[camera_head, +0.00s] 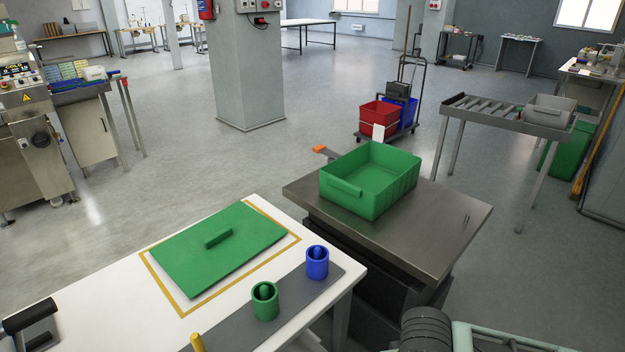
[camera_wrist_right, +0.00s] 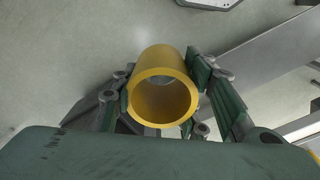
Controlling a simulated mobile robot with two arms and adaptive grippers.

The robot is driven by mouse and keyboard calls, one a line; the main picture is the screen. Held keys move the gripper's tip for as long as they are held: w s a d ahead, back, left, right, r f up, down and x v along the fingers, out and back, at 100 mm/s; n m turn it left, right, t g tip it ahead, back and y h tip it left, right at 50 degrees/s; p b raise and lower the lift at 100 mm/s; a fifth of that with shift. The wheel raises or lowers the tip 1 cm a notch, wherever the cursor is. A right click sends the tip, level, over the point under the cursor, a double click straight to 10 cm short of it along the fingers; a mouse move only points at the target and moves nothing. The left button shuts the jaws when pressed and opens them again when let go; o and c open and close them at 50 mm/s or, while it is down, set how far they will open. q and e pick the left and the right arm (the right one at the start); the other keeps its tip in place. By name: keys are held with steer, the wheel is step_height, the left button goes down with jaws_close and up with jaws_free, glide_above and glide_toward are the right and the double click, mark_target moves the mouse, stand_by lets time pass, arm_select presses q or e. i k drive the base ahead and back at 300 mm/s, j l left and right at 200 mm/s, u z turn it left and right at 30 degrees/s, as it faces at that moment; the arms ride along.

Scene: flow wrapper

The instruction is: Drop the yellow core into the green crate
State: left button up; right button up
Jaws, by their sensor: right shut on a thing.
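The yellow core (camera_wrist_right: 146,63), a hollow open-ended cylinder, is held between the fingers of my right gripper (camera_wrist_right: 160,85) in the right wrist view. The gripper is shut on its sides, and grey floor shows behind it. The green crate (camera_head: 345,190) stands open on a steel-topped table in the head view, and its visible inside looks empty. In the head view, the yellow core and right gripper are out of sight; only part of my right arm (camera_head: 428,328) shows at the bottom.
A white table (camera_head: 105,285) holds a green panel with a raised handle (camera_head: 220,255). A blue core (camera_head: 317,262) and green core (camera_head: 265,302) stand around pegs on a grey strip, beside a bare yellow peg (camera_head: 197,343). Steel (camera_head: 450,225) is clear right of the crate.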

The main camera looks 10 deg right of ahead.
mark_target(361, 181)
steer(key=i+l+u, duration=0.1)
steer(key=l+u, duration=0.2)
steer(key=u, duration=0.15)
steer(key=l+u, duration=0.25)
steer(key=u, duration=0.25)
steer(key=l+u, duration=0.65)
steer(key=u, duration=0.25)
steer(key=k+l+u, duration=0.2)
steer(key=l, duration=0.35)
steer(key=k+l+u, duration=0.2)
steer(key=l, duration=0.35)
steer(key=k+l+u, duration=0.15)
steer(key=k+l, duration=0.2)
steer(key=k+l+u, duration=0.2)
steer(key=k+l, duration=0.15)
steer(key=l, duration=0.2)
